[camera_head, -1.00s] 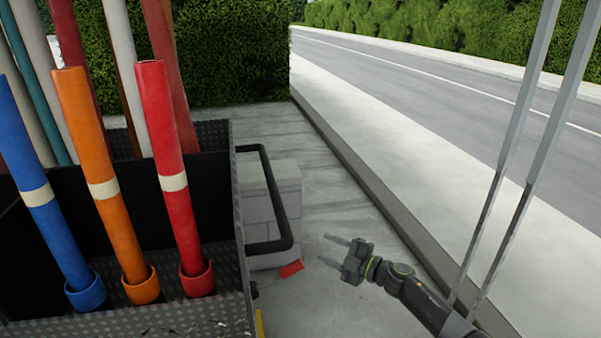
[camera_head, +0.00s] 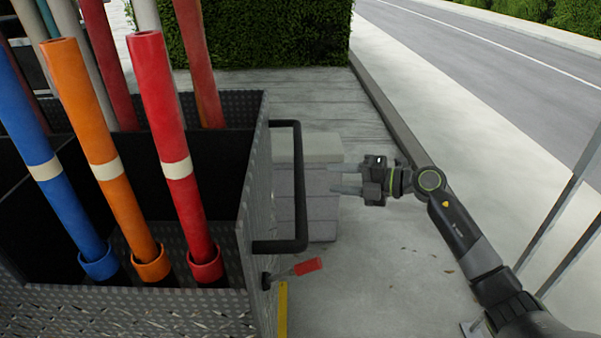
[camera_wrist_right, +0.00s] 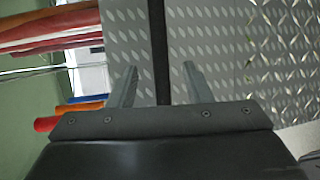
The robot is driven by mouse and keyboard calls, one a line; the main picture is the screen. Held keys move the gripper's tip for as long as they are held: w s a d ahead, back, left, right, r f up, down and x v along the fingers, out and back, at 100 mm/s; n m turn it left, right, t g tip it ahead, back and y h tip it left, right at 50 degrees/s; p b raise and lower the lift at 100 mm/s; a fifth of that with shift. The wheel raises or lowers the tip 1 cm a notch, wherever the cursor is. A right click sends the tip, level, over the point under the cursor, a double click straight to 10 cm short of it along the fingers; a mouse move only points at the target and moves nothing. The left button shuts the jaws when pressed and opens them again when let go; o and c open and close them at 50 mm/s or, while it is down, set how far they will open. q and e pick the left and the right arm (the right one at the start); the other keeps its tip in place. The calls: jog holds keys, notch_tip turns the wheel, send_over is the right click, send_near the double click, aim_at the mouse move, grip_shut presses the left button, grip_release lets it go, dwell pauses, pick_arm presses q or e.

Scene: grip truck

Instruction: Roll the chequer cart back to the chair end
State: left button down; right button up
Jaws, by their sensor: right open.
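The chequer cart (camera_head: 120,310) is a dark diamond-plate box at the left of the head view, its far left cut off. A black bar handle (camera_head: 299,190) stands out from its right side. My right gripper (camera_head: 331,179) is open and empty, just right of the handle's upright part, with fingers pointing left at it. In the right wrist view the black bar (camera_wrist_right: 158,40) lines up between my open fingers (camera_wrist_right: 160,72), with the plate wall (camera_wrist_right: 220,60) behind. A gap shows between fingertips and bar in the head view. No chair is visible. My left gripper is not in view.
Coloured poles, including blue, orange (camera_head: 88,125) and red (camera_head: 165,110), stand tilted in the cart. A red-tipped lever (camera_head: 307,266) sticks out low on its right side. A grey block (camera_head: 323,200) stands behind the handle. Pavement, a kerb and a road (camera_head: 480,70) lie right.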

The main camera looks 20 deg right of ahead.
aim_at(300, 176)
jog(key=p+x, duration=0.1)
jog(key=x, duration=0.9)
grip_shut()
